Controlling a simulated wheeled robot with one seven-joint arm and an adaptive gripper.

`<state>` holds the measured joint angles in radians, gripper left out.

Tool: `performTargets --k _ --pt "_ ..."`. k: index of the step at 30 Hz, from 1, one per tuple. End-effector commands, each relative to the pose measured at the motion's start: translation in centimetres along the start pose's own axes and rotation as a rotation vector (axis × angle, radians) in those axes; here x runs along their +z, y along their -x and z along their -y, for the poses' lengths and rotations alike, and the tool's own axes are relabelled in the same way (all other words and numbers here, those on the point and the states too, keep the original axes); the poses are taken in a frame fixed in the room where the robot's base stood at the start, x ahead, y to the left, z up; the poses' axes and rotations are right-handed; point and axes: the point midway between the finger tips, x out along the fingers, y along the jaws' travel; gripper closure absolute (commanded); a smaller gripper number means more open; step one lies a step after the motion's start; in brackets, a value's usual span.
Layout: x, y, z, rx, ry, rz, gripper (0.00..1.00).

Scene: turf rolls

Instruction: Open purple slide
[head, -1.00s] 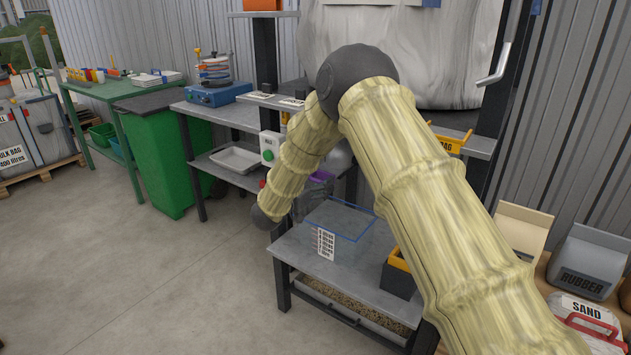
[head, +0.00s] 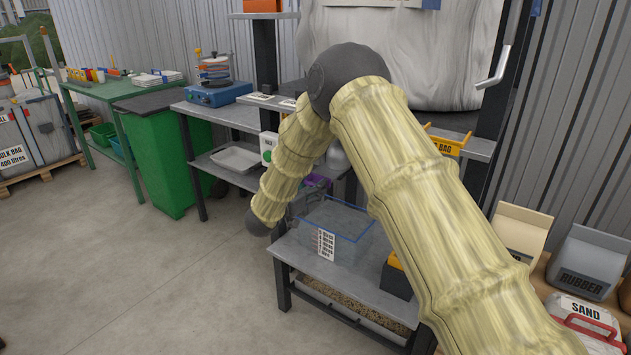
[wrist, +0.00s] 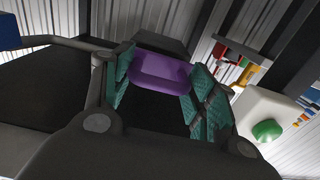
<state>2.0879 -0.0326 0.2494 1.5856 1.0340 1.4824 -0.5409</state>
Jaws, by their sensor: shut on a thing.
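The purple slide (wrist: 160,75) shows in the wrist view as a purple handle between the two teal-padded fingers of my gripper (wrist: 160,88). The fingers are shut on it, one pad on each side. In the head view a small bit of the purple slide (head: 316,181) shows beside my arm, under the dark frame. My gripper (head: 298,200) is mostly hidden there behind my arm. How far the slide stands open cannot be told.
A clear bin with a blue rim (head: 345,222) and a printed label stands on the grey lower shelf (head: 325,272). A control box with a green button (head: 267,155) is close to my arm. A black and yellow bin (head: 396,277) stands to the right.

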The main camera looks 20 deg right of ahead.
Motion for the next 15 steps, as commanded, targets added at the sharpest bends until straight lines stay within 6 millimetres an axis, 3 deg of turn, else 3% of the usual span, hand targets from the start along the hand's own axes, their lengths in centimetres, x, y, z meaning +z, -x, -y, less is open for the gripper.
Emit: performTargets --k 4,13,14,15 --pt "-0.2 2.5 0.1 -0.002 0.002 -0.001 0.86" --pt "-0.1 2.7 0.0 -0.001 0.0 -0.002 0.86" --pt "-0.1 2.7 0.0 -0.001 0.0 -0.002 0.37" --pt "-0.2 2.7 0.0 -0.001 0.0 -0.002 0.3"
